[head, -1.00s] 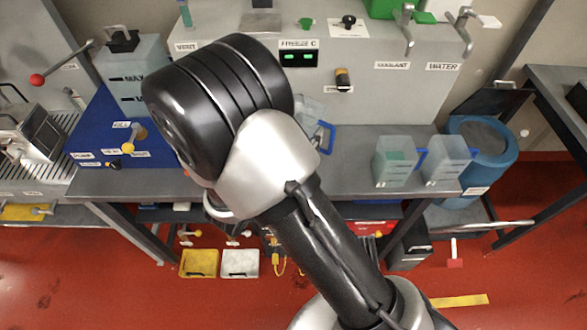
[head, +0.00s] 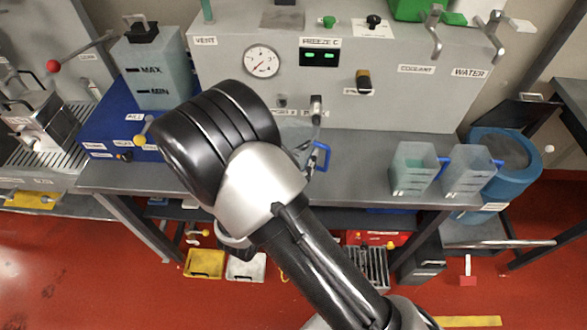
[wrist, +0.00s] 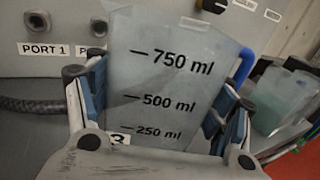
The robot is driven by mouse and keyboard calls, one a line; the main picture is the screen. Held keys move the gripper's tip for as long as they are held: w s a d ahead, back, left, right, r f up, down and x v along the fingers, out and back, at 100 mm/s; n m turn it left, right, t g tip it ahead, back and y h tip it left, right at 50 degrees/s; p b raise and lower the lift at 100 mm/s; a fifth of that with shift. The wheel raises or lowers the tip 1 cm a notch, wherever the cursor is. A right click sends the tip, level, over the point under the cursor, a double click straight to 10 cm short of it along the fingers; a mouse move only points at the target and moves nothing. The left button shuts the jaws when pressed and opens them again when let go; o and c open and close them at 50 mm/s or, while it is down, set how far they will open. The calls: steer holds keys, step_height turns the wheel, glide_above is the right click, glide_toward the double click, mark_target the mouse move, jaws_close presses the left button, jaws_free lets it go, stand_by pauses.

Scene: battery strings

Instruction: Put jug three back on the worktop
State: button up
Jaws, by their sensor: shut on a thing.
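Jug three (wrist: 165,75) is a pale translucent jug with 750, 500 and 250 ml marks and a small "3" label low on its left. It fills the middle of the wrist view. My gripper (wrist: 163,100) is shut on it, with a blue-padded finger at each side. In the head view my arm hides the gripper and most of the jug; its blue handle (head: 320,158) shows above the grey worktop (head: 365,150). I cannot tell whether the jug's base touches the worktop.
Two similar jugs stand at the worktop's right, one (head: 412,170) beside the other (head: 468,172). The grey machine (head: 420,100) rises behind, with a PORT 1 label in the wrist view (wrist: 45,48). A blue drum (head: 512,160) stands right. Worktop between the held jug and the pair looks clear.

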steer(key=shift+f+b, duration=0.75)
steer(key=shift+f, duration=1.65)
steer(key=shift+f, duration=0.25)
steer(key=o, duration=1.4)
steer(key=shift+r, duration=0.1)
